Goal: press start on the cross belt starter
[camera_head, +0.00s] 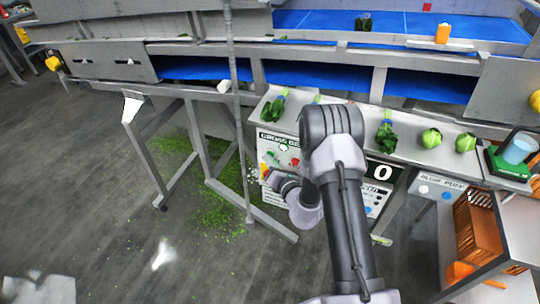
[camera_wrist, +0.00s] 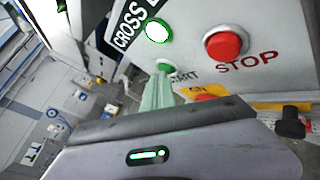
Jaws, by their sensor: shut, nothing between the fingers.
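The cross belt starter (camera_head: 275,139) is a pale panel below the conveyor in the head view, partly hidden by my arm. In the wrist view its panel (camera_wrist: 270,22) carries a black CROSS label, a bright white lamp with a green rim (camera_wrist: 158,31), and a red STOP button (camera_wrist: 223,43). The green start button (camera_wrist: 163,65) lies below the lamp, beside the partly covered START lettering. My gripper (camera_wrist: 160,78) is shut and empty, its pale greenish fingers pointing at the start button and overlapping its lower edge. I cannot tell whether they touch it.
Leafy greens (camera_head: 386,138) and round green heads (camera_head: 431,138) lie on the ledge above the panel. A display reading 0 (camera_head: 382,172) and another control box (camera_head: 437,188) stand to the right. A thin post (camera_head: 236,100) rises left of the starter. Green scraps litter the floor.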

